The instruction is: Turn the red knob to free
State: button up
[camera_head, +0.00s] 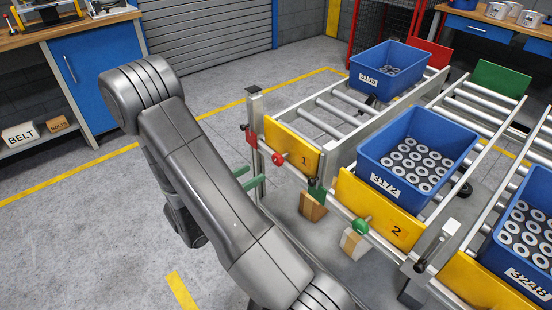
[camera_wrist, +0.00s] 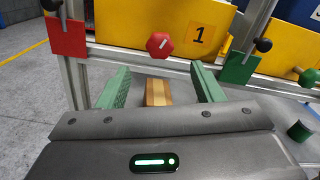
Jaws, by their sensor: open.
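The red knob (camera_head: 278,159) sits on the rail in front of the yellow panel marked 1 (camera_head: 293,146). In the wrist view the knob (camera_wrist: 159,45) is six-sided, with a short pale, slightly tilted mark on its face. My gripper (camera_wrist: 163,80) has two green fingers set wide apart, with nothing between them. The fingers point toward the rail, and the knob appears just beyond and between them, apart from both. In the head view my gripper (camera_head: 248,177) is left of the knob, partly hidden by my arm.
A red plate (camera_wrist: 68,38) with a black ball is left of the knob; a green plate (camera_wrist: 240,69) is to its right. A green knob (camera_head: 361,227) is by panel 2 (camera_head: 397,232). Blue bins (camera_head: 417,150) of metal rings stand on rollers. Floor at left is clear.

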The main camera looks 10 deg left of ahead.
aim_at(275, 162)
jog(key=x, duration=1)
jog(key=shift+w+d, duration=0.15)
jog(key=shift+w, duration=0.05)
grip_shut()
